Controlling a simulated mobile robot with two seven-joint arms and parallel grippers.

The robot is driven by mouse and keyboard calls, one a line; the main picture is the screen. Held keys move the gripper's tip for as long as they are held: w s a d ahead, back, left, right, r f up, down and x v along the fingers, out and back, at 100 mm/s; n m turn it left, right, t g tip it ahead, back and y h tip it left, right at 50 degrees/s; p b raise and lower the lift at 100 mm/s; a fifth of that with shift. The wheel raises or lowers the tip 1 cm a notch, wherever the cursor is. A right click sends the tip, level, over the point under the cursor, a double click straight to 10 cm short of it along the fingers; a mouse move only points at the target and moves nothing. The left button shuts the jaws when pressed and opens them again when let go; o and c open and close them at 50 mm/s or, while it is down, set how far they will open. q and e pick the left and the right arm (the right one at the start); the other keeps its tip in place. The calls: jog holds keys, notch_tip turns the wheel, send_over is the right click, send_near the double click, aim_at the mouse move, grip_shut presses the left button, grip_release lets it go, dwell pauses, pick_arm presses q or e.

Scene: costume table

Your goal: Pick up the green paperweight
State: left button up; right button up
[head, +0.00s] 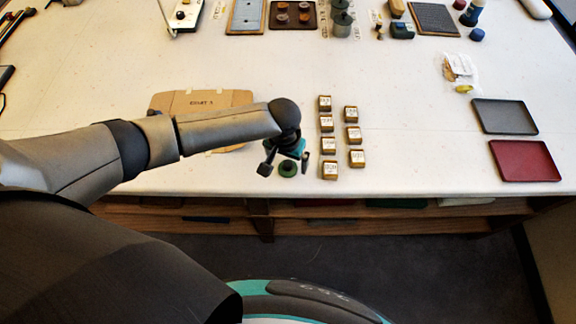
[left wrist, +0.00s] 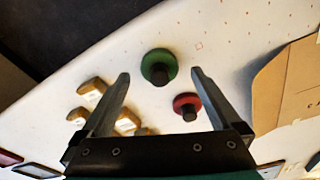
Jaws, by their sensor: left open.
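The green paperweight (head: 288,169) is a round disc with a dark knob, on the white table near its front edge. In the left wrist view the green paperweight (left wrist: 159,67) lies ahead, between the lines of the two fingertips. My left gripper (head: 285,163) is open above it, and its fingers (left wrist: 160,76) show no contact with anything. A red paperweight (left wrist: 187,104) with a dark knob sits between the fingers, nearer the palm in the left wrist view; in the head view my gripper hides it. My right gripper is not in view.
Several small labelled boxes (head: 327,123) stand in two columns just right of my gripper. A cardboard piece (head: 189,101) lies behind my left forearm. A grey tray (head: 504,116) and a red tray (head: 525,160) lie at the right.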

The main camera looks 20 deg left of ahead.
pick_arm(q)
jog(key=shift+w+f, duration=0.1)
jog(key=shift+f, duration=0.6)
grip_shut()
dwell(0.3)
